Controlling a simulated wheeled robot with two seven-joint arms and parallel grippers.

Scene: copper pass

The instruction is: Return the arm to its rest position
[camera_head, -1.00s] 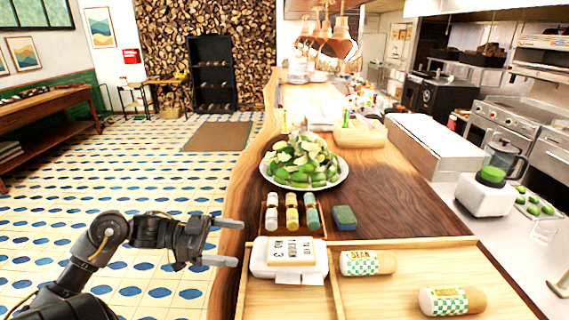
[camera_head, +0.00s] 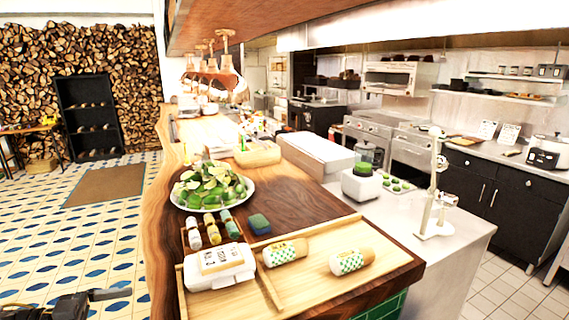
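My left gripper (camera_head: 108,296) is at the lower left of the head view, low beside the counter's left edge and over the tiled floor. Only one finger shows clearly, and the frame's bottom edge cuts off the rest, so its opening cannot be judged. No object shows at the visible finger. My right arm and gripper are not in view. The wooden counter (camera_head: 300,222) is to the right of the gripper, apart from it.
On the counter are a wooden tray (camera_head: 310,270) with a white box (camera_head: 218,268) and two wrapped rolls (camera_head: 285,252), several small bottles (camera_head: 212,229), a blue-green sponge (camera_head: 260,224) and a plate of limes (camera_head: 212,186). A blender (camera_head: 363,178) stands farther right. Floor (camera_head: 95,240) at left is open.

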